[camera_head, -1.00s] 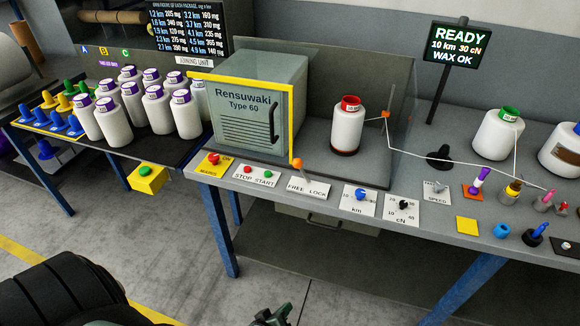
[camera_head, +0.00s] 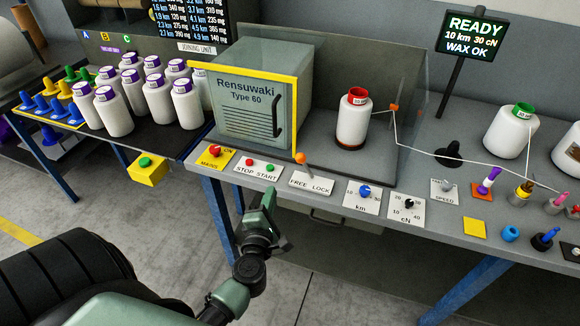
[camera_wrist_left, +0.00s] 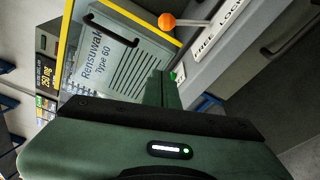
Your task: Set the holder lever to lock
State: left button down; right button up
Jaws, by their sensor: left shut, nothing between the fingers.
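The holder lever has an orange knob (camera_head: 300,158) on a thin rod, above a white plate (camera_head: 311,183) marked FREE and LOCK. The knob leans up and to the left, on the FREE side. The knob also shows in the left wrist view (camera_wrist_left: 167,20), at the top, with part of the plate (camera_wrist_left: 217,30) beside it. My left gripper (camera_head: 269,192) is shut and empty, in front of the table edge, below and left of the lever and apart from it. Its green fingers (camera_wrist_left: 163,88) show in the wrist view. My right gripper is not in view.
The grey Rensuwaki machine (camera_head: 247,105) with a yellow frame stands behind the lever. The STOP and START button plate (camera_head: 258,168) lies left of the lever, and the km dial (camera_head: 364,192) lies right. A red-topped bobbin (camera_head: 353,118) stands behind. The floor in front is clear.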

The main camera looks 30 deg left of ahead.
aim_at(297, 159)
pick_arm(q)
jog(key=x, duration=1)
jog(key=shift+w, duration=0.15)
jog(key=shift+w+d+r+p, duration=0.4)
jog(key=shift+w+d+p, duration=0.3)
jog(key=shift+w+d, duration=0.15)
jog(key=shift+w+d+r, duration=0.15)
jog(key=shift+w+d, duration=0.2)
jog(key=shift+d, duration=0.3)
